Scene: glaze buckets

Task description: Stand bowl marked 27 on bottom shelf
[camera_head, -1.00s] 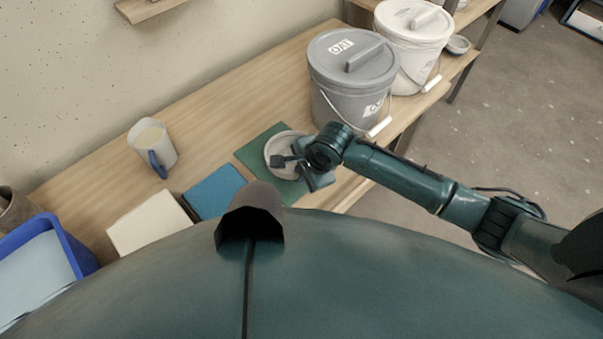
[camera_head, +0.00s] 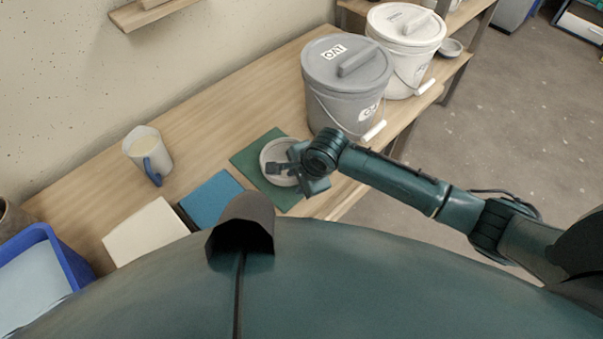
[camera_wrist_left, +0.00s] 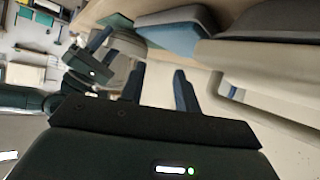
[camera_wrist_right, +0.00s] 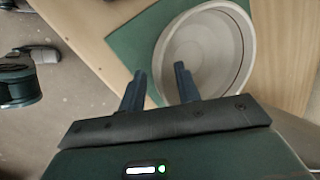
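A pale grey round bowl (camera_head: 268,153) sits on a green mat (camera_head: 251,160) on the wooden workbench; no number can be read on it. In the right wrist view the bowl (camera_wrist_right: 205,50) is empty and upright. My right gripper (camera_head: 283,169) is over the bowl's near side. In the right wrist view its fingers (camera_wrist_right: 160,80) are apart, one overlapping the bowl and one outside its rim; I cannot tell whether they touch it. My left gripper (camera_wrist_left: 158,82) is open and empty in its wrist view, and is not seen in the head view.
A grey bucket marked OAT (camera_head: 342,90) and a white bucket (camera_head: 408,40) stand beyond the mat. A mug (camera_head: 150,155), blue block (camera_head: 210,197), cream block (camera_head: 150,232) and blue bin (camera_head: 60,250) stand to the left. Wooden shelving (camera_head: 472,12) is at upper right.

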